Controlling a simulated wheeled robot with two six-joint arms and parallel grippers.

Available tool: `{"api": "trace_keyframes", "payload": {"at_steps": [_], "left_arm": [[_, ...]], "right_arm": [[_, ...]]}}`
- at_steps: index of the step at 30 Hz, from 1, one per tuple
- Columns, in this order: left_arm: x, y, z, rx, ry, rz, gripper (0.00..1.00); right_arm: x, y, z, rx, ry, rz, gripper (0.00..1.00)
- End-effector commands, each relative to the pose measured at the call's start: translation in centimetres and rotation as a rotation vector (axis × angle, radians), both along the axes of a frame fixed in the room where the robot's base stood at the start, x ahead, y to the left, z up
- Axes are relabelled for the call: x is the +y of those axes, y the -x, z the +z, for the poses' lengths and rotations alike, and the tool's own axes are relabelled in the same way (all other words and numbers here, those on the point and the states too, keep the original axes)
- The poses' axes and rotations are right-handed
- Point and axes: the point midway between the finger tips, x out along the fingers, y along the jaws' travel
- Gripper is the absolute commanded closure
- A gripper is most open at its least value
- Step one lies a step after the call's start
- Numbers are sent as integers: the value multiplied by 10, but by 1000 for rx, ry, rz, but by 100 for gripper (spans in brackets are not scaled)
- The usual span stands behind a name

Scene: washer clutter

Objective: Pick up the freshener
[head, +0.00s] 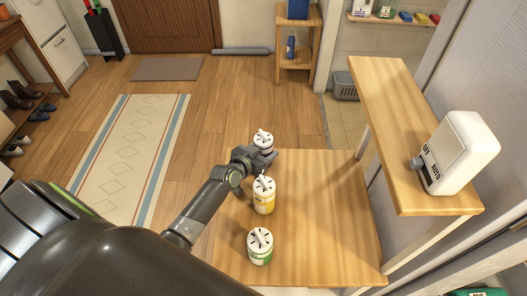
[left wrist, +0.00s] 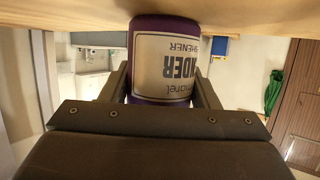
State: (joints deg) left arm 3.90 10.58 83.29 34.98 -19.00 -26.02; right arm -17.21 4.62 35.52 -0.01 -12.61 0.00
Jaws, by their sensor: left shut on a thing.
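The freshener is a purple can with a pale label reading "FRESHENER"; it fills the middle of the left wrist view (left wrist: 164,62), upside down in that picture. In the head view its white slotted top (head: 263,138) shows at the far edge of the wooden table (head: 325,215). My left gripper (head: 262,156) is shut around the can, with one finger on each side. Its lower part is partly hidden by the gripper in the head view. I cannot tell whether its base touches the table. My right gripper is not in view.
A yellow-labelled can (head: 263,197) stands close to my left gripper, on the near side. A green-labelled can (head: 260,248) stands nearer still. The table's right half is clear. A raised wooden shelf (head: 395,110) with a white switch box (head: 459,150) is on the right.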

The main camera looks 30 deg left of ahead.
Motion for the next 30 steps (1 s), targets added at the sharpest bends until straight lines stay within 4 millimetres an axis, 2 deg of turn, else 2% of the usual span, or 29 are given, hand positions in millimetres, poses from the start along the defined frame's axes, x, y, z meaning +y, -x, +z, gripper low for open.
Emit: {"api": "trace_keyframes", "payload": {"at_steps": [1,3,11,16,24,30], "left_arm": [[0,0,0,0,0,0,65],[0,0,1,-1,0,0,71],[0,0,6,-2,-2,-1,71],[0,0,34,-4,-2,-1,71],[0,0,82,-5,-2,0,71],[0,0,99,-2,-1,0,71]], "right_arm": [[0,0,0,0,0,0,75],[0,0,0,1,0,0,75],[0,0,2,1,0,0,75],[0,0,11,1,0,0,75],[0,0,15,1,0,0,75],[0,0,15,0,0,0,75]]}}
